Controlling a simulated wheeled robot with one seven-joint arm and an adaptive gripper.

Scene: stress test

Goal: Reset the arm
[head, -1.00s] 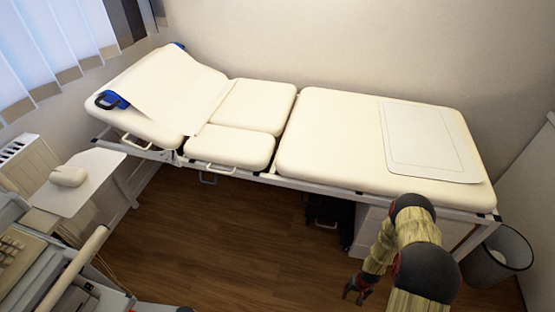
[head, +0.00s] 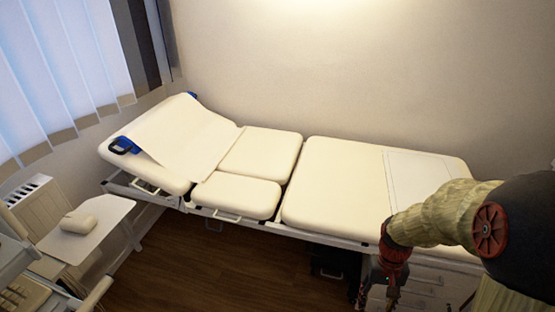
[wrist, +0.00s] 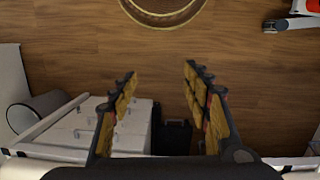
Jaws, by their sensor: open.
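My arm (head: 445,217) reaches in from the right edge of the head view, with patterned links and dark joints. My gripper (head: 376,290) hangs at its end near the bottom edge, in front of the examination bed's right half. In the wrist view my gripper (wrist: 160,82) shows two dark fingers with yellow pads, spread apart, with nothing between them. Wooden floor shows beyond the fingertips.
The examination bed (head: 340,185) stands along the wall. White drawers (wrist: 105,125), a black case (wrist: 172,137) and a bin (wrist: 40,112) lie near the gripper. A small side table (head: 90,235) stands left. Floor (head: 190,265) is open.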

